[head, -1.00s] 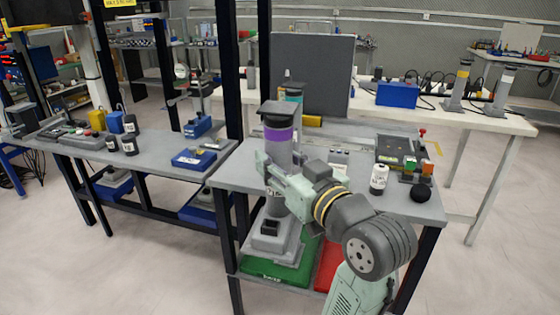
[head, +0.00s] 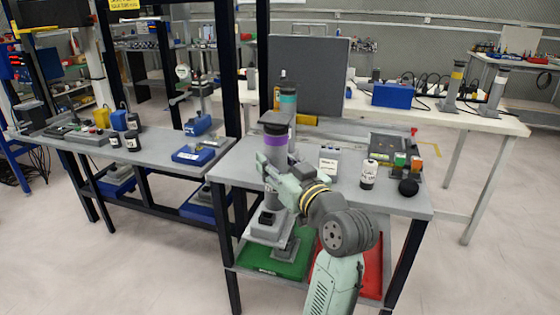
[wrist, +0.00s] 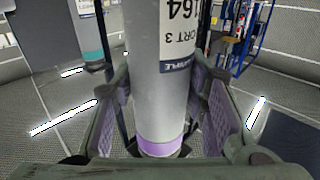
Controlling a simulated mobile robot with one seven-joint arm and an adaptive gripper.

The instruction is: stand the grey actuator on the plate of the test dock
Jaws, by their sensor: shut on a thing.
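My gripper (head: 277,180) is shut on the grey actuator (head: 273,165), a tall upright cylinder with a purple band, dark cap and wide square foot. It is held at the table's front left, its foot below the tabletop level in the head view. In the wrist view, the two finger pads (wrist: 162,110) flank the actuator (wrist: 160,75), whose label reads upside down. A similar actuator with a teal band (head: 288,102) stands behind it. I cannot tell for sure which thing is the test dock; a dark unit with green and orange blocks (head: 395,146) sits at the table's right.
A dark panel (head: 310,75) rises behind. Green (head: 262,268) and red (head: 372,275) trays lie below. A black post (head: 228,110) stands left.

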